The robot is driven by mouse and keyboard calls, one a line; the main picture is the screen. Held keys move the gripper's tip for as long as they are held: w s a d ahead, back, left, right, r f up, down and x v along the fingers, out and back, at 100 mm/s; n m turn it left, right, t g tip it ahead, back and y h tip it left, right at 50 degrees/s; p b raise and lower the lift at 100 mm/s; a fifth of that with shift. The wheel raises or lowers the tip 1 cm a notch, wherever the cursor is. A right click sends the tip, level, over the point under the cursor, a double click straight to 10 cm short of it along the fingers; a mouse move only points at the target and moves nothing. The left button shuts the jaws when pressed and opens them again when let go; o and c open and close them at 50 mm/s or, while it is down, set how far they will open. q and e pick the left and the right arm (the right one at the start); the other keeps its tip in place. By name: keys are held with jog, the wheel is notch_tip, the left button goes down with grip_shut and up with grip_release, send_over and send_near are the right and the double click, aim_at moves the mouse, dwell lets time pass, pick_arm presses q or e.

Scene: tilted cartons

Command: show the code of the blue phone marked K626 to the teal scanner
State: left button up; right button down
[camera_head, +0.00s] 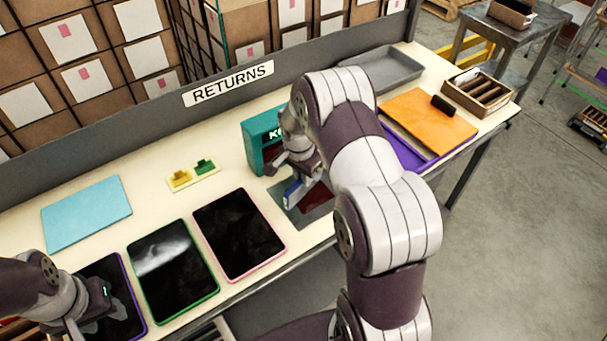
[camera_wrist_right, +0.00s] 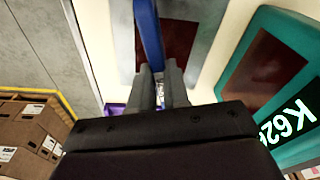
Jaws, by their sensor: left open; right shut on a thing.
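The teal scanner (camera_head: 254,155) stands on the table and is partly hidden behind my right arm. In the right wrist view the teal scanner (camera_wrist_right: 232,88) shows a dark red window and a lit display reading K626. My right gripper (camera_head: 296,184) is shut on the blue phone (camera_head: 292,194), in front of the scanner. In the right wrist view the blue phone (camera_wrist_right: 148,35) is seen edge-on between the fingers (camera_wrist_right: 162,80); its code is not visible. My left gripper (camera_head: 100,300) is open above a purple-edged tablet (camera_head: 122,290) at the lower left.
A grey plate with a dark red window (camera_head: 320,206) lies below the phone. Green-edged (camera_head: 170,270) and pink-edged (camera_head: 240,235) tablets lie left of it. A light blue panel (camera_head: 87,213), an orange panel (camera_head: 430,120), a grey tray (camera_head: 385,70) and a carton with slots (camera_head: 480,92) are also there.

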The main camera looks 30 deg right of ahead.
jog(key=shift+r, duration=0.1)
notch_tip(320, 180, up, 6)
jog(key=p, duration=0.4)
jog(key=shift+p, duration=0.35)
jog(key=shift+a, duration=0.1)
